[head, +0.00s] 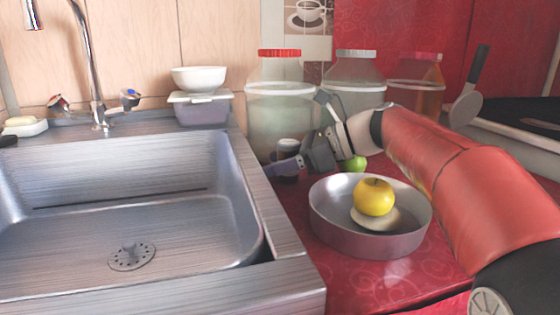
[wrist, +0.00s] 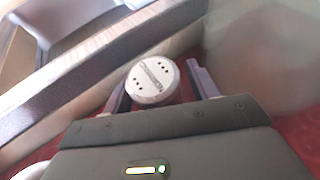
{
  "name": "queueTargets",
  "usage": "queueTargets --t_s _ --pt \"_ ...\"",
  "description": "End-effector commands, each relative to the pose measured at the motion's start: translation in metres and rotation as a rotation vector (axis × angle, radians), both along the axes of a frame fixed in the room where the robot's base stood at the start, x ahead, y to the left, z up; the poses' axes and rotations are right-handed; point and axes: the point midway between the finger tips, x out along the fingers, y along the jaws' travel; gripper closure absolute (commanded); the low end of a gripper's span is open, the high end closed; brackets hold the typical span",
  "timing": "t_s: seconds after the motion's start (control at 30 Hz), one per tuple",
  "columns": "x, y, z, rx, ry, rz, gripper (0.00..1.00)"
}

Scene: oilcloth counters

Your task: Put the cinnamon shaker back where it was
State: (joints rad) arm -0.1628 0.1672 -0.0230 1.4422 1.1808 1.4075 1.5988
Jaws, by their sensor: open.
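The cinnamon shaker (head: 288,145) stands on the red counter between the sink edge and the glass jars. Its pale top shows in the head view, with its dark body partly hidden behind my gripper. The wrist view shows its round white lid with small holes (wrist: 153,78). My gripper (wrist: 158,82) is open, with one finger on each side of the shaker. The lid sits closer to the left finger; I cannot tell whether they touch. In the head view a purple finger (head: 285,167) crosses in front of the shaker.
A round pan (head: 325,222) holding a yellow apple (head: 374,196) stands just in front of my gripper. A green fruit (head: 356,164) lies behind it. Large glass jars (head: 280,105) stand at the back. The metal sink (head: 130,225) is on the left.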

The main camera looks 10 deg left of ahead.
Motion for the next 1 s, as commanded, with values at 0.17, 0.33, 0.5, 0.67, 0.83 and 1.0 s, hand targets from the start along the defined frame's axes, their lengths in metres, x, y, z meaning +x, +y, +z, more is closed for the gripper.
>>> queueTargets --t_s 0.17,0.33,0.5,0.67,0.83,1.0 --pt "0.0 -0.011 0.009 0.0 0.0 -0.003 0.41" --pt "0.0 -0.043 0.023 0.0 -0.001 -0.005 0.41" --pt "-0.001 -0.077 0.037 0.0 -0.001 -0.004 0.41" --pt "-0.001 -0.1 0.045 0.0 0.0 -0.003 0.41" --pt "-0.002 -0.11 0.049 0.0 0.0 -0.001 0.41" --pt "-0.002 -0.111 0.049 0.0 0.0 0.0 0.41"
